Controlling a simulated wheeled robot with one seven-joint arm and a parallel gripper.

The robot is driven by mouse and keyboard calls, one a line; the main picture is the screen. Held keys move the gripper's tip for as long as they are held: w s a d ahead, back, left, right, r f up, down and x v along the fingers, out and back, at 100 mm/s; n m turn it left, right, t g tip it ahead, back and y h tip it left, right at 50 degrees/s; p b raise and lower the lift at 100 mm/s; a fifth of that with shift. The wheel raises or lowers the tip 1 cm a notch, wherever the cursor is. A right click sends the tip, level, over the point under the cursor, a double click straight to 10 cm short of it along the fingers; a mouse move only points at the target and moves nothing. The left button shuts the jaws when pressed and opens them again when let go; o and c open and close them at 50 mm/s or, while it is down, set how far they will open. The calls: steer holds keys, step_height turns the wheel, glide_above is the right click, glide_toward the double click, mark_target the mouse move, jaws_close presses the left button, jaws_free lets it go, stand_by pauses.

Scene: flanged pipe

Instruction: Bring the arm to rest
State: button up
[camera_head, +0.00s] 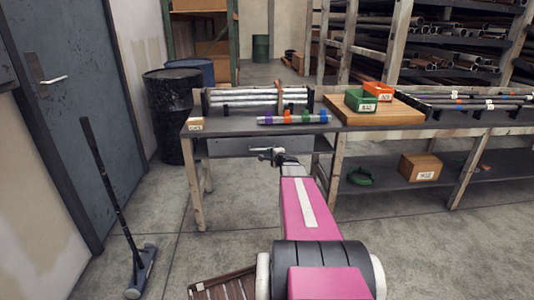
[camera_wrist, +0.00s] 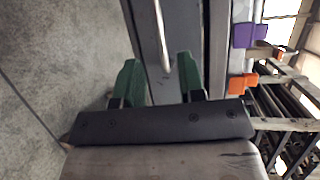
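My pink arm reaches forward from the bottom of the head view. My gripper (camera_head: 268,154) is in front of the workbench (camera_head: 234,124), just below its front edge. In the wrist view, the two green fingers of my gripper (camera_wrist: 158,82) stand apart with nothing seen held between them. A pale curved metal bar (camera_wrist: 161,38), which looks like a handle, lies just beyond the fingers; I cannot tell its exact distance. A pipe with coloured bands (camera_head: 273,120) lies on the bench above my gripper. Purple (camera_wrist: 248,35) and orange bands (camera_wrist: 236,84) show in the wrist view.
A green bin (camera_head: 360,101) and an orange bin (camera_head: 378,91) sit on a wooden board (camera_head: 385,116). A cardboard box (camera_head: 420,167) is on the lower shelf.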

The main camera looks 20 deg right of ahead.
steer(key=shift+s+d+r, duration=0.1)
steer(key=shift+s, duration=0.4)
steer(key=s+a+f+n+g+y, duration=0.25)
steer(key=s+a+n+g, duration=0.3)
steer(key=a, duration=0.55)
steer(key=s+a+f+n+g+y, duration=0.3)
steer(key=s+a+n, duration=0.35)
steer(key=a, duration=0.55)
steer(key=s+a+f+n+g+h, duration=0.1)
steer(key=s+n+g+h, duration=0.1)
steer(key=s, duration=0.6)
steer(key=s+a+f+n+g+h, duration=0.2)
steer(key=s+n+g+h, duration=0.1)
steer(key=s+g+h, duration=0.2)
steer(key=shift+s+f+n, duration=0.3)
steer(key=shift+s, duration=1.1)
steer(key=shift+h, duration=0.25)
